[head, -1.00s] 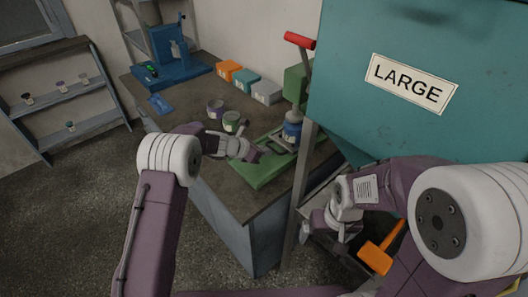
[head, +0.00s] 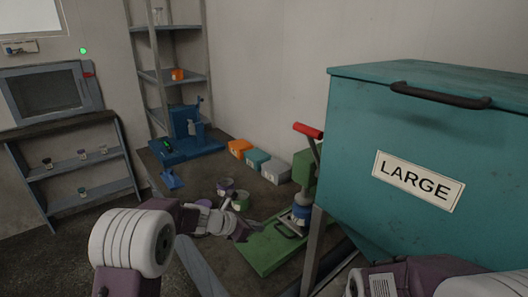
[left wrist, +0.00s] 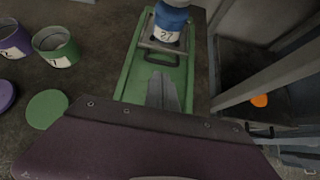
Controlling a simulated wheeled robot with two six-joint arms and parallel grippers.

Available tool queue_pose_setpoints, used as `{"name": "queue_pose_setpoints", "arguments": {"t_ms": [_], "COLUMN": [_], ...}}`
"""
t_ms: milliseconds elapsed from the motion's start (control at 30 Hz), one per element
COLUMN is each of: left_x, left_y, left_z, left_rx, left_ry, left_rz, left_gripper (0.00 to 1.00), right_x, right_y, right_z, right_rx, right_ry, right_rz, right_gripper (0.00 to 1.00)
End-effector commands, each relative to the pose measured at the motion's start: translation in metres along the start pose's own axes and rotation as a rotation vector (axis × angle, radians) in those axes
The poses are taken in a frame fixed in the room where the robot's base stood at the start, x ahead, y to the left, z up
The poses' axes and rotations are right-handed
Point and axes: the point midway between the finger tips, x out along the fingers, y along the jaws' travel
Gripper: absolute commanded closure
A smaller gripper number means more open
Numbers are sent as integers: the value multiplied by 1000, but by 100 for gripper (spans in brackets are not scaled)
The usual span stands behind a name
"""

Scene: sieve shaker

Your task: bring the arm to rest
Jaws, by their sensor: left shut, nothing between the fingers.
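My left gripper (head: 238,233) is over the bench, just left of the green base plate of the red-handled press (head: 272,252). In the left wrist view its closed fingers (left wrist: 163,90) show above that green plate, with nothing between them. A blue jar labelled 27 (left wrist: 171,20) stands on the plate beyond the fingertips; it also shows in the head view (head: 301,213). Part of my right arm shows at the bottom right of the head view; its gripper is out of frame.
A green cup (head: 241,200) and a purple cup (head: 225,187) stand near the left gripper. A green lid (left wrist: 47,109) lies flat. Orange, teal and grey boxes (head: 277,172) line the wall. The large teal bin (head: 420,130) blocks the right side.

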Motion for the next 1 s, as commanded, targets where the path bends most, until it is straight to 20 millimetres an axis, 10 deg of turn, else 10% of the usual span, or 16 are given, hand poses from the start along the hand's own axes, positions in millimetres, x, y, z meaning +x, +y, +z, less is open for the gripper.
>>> {"name": "queue_pose_setpoints", "arguments": {"t_ms": [67,133,500,667,1000], "left_x": [-39,-79,-222,-234,-234], "left_y": [-4,-31,-132,-129,-129], "left_z": [39,34,-163,-186,-186], "left_rx": [40,176,1683,2063,2104], "left_ry": [-22,64,549,514,496], "left_rz": [20,-6,-647,-871,-887], "left_gripper": [100,100,100,100,100], "right_x": [-24,-42,-66,-65,-65], "right_y": [0,-1,-1,-1,-1], "right_z": [-2,-4,-7,-7,-7], "right_rx": [0,0,0,0,0], "right_ry": [0,0,0,0,0], "right_rz": [0,0,0,0,0], "right_gripper": [1,1,1,1,1]}}
